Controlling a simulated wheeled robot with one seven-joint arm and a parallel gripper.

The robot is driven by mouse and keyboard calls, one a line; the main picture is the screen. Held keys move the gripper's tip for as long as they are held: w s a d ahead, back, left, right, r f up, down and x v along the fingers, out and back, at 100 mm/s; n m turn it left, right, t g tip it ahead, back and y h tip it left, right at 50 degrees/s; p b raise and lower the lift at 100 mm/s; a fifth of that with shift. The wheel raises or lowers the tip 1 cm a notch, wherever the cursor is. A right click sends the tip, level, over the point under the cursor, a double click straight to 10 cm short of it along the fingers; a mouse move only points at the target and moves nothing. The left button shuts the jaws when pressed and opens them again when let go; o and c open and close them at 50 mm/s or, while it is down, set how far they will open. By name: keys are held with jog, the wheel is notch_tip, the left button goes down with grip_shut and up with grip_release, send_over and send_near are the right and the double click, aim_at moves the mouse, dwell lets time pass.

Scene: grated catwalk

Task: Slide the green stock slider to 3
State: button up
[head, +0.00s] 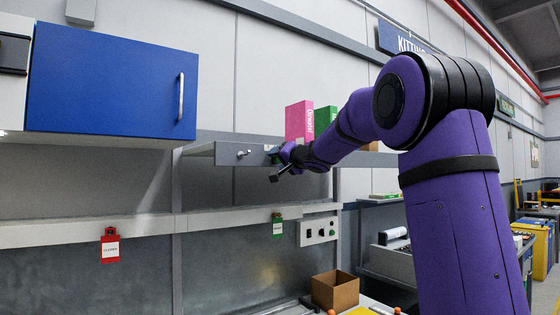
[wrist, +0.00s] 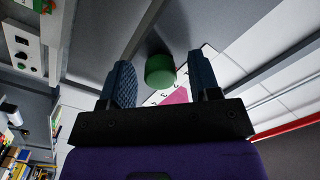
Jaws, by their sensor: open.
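The green stock slider (wrist: 160,70) shows in the wrist view as a round green knob. It stands between the two fingertips of my gripper (wrist: 161,64), with a visible gap to each finger. My gripper is open. A pale strip (wrist: 205,56) with dark digits lies by the knob; the digits are too small and partly hidden to read surely, so I cannot tell the slider's setting. In the head view my gripper (head: 282,166) is at the front edge of the grey shelf (head: 205,150), and a little green shows behind it.
A pink box (head: 298,121) and a green box (head: 326,118) stand on the shelf. A silver knob (head: 243,153) sticks out of its edge, left of my gripper. A blue cabinet (head: 110,80) hangs at left. Below are a red tag (head: 110,247), control panel (head: 319,231) and cardboard box (head: 336,291).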

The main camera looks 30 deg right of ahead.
grip_shut()
jog(key=d, duration=0.5)
grip_release()
jog(key=s, duration=1)
jog(key=shift+s+d, duration=0.35)
jog(key=shift+d, duration=0.1)
